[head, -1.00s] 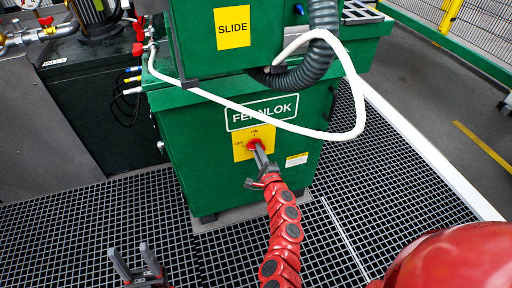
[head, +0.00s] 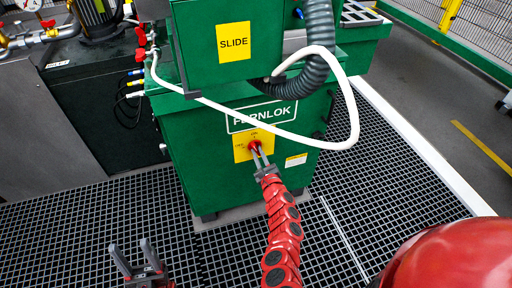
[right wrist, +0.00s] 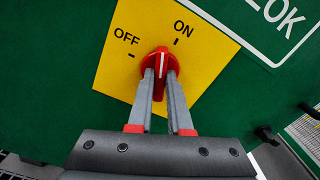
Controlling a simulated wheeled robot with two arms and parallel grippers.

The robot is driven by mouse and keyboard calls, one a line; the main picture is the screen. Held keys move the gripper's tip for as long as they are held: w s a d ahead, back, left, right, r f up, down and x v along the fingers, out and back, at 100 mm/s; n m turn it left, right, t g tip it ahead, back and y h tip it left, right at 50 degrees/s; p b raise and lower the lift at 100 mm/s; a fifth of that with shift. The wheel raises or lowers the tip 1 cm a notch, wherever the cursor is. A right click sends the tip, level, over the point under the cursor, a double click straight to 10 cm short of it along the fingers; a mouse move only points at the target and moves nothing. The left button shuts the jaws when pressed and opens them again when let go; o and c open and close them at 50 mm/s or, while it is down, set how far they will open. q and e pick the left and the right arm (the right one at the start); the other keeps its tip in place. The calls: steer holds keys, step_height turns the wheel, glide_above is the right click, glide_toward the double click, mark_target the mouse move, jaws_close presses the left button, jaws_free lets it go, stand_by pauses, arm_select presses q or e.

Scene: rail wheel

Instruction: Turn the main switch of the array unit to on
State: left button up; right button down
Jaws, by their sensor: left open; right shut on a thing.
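The main switch is a red rotary knob (head: 253,145) on a yellow plate (head: 240,152) marked OFF and ON, on the front of the green FERNLOK unit (head: 185,160). In the right wrist view the knob (right wrist: 160,60) has a grip bar with a white line. The bar stands roughly upright, its top between the OFF and ON marks. My right gripper (head: 259,153) is shut on the knob, one grey finger on each side of the bar; its fingertips also show in the right wrist view (right wrist: 160,75). My left gripper (head: 131,247) is open and empty above the floor grating.
A white hose (head: 355,110) loops across the unit's front just above the yellow plate. A dark ribbed hose (head: 319,45) hangs beside the SLIDE panel (head: 233,41). A dark cabinet with pipes (head: 95,120) stands at left.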

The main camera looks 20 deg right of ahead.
stand_by(0.3)
steer(key=shift+r+m+p, duration=0.1)
steer(key=shift+m+p, duration=0.4)
steer(key=shift+m, duration=0.6)
steer(key=shift+m+p, duration=0.35)
steer(key=shift+m, duration=0.65)
steer(key=c, duration=1.2)
jaws_free()
steer(key=o, duration=0.5)
